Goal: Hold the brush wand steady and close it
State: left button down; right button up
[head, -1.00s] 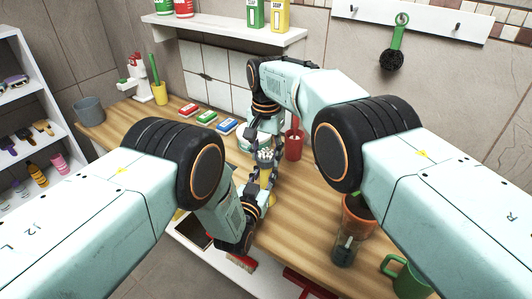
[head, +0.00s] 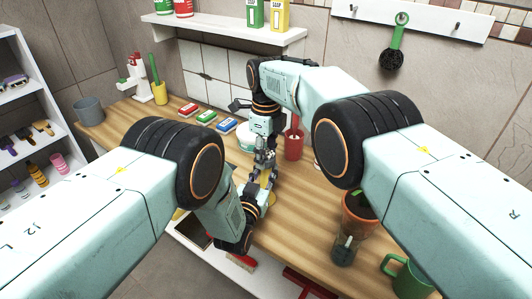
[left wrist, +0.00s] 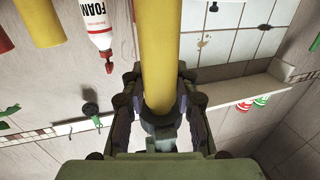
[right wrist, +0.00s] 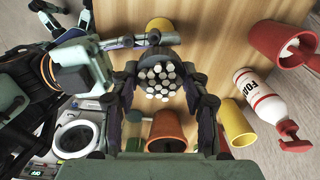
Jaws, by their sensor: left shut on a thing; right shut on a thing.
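The brush wand has a yellow tube-shaped handle (left wrist: 162,45) and a round dark head with pale bristle tufts (right wrist: 158,80). In the left wrist view the handle runs between the fingers of my left gripper (left wrist: 158,95), which is shut on it. In the right wrist view the bristled head sits between the fingers of my right gripper (right wrist: 160,88), which is shut on it. In the head view the right gripper (head: 263,163) is above the left one, with a bit of yellow handle (head: 267,180) between them. The bristles are hidden there.
A foam bottle (right wrist: 263,92) and yellow cup (right wrist: 238,125) show nearby. A shelf (head: 225,34) hangs behind.

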jog(key=m, duration=0.5)
jog(key=shift+m, duration=0.4)
jog(key=o, duration=1.3)
jog(key=shift+r, duration=2.3)
